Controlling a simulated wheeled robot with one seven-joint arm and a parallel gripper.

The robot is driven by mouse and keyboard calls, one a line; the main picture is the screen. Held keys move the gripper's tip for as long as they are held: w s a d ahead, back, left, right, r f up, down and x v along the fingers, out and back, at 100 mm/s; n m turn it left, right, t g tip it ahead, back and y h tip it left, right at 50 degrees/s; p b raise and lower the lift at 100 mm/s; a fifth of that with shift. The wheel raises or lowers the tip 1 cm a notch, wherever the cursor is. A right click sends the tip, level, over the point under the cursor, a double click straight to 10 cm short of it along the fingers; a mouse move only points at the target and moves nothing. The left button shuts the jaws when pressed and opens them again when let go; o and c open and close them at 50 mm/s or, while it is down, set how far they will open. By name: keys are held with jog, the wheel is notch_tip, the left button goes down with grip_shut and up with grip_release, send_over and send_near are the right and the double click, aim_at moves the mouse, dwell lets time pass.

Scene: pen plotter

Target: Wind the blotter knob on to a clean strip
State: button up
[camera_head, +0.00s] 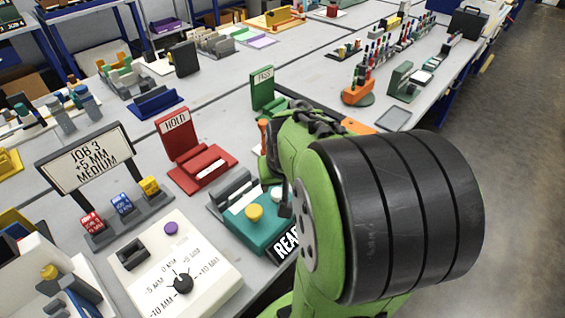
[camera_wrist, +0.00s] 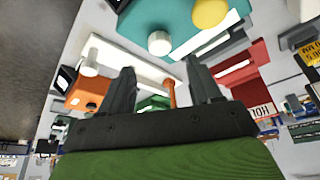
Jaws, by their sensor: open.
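My gripper (camera_wrist: 160,70) is open and empty in the wrist view, its two dark fingers apart above the bench. Beyond the fingertips is a teal unit (camera_wrist: 150,18) with a yellow button (camera_wrist: 210,12) and a white knob (camera_wrist: 160,43). A pale strip-like unit (camera_wrist: 130,60) lies beside it, with another white knob (camera_wrist: 89,62) at its left end. I cannot tell for sure which knob is the blotter's. In the head view, the teal unit (camera_head: 238,222) stands left of my green arm, which hides the gripper and most of the area behind it.
An orange box (camera_wrist: 90,90) and an upright orange peg (camera_wrist: 170,92) are near the fingers.

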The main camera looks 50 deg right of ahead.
jog(key=p+v, duration=0.2)
jog(key=v, duration=0.6)
jog(key=s+a+r+n+t+y+p, duration=0.1)
jog(key=s+a+r+n+p, duration=0.2)
jog(key=a, duration=0.5)
jog(key=s+a+r+n+y+p, duration=0.1)
jog(key=s+a+r+n+p, duration=0.1)
jog(key=a+r, duration=0.4)
jog(key=a+n+p, duration=0.1)
jog(key=a+p, duration=0.1)
jog(key=shift+s+r+n+t+y+p, duration=0.3)
jog(key=shift+s+r+n+t+p, duration=0.05)
jog(key=shift+s+n+t, duration=0.05)
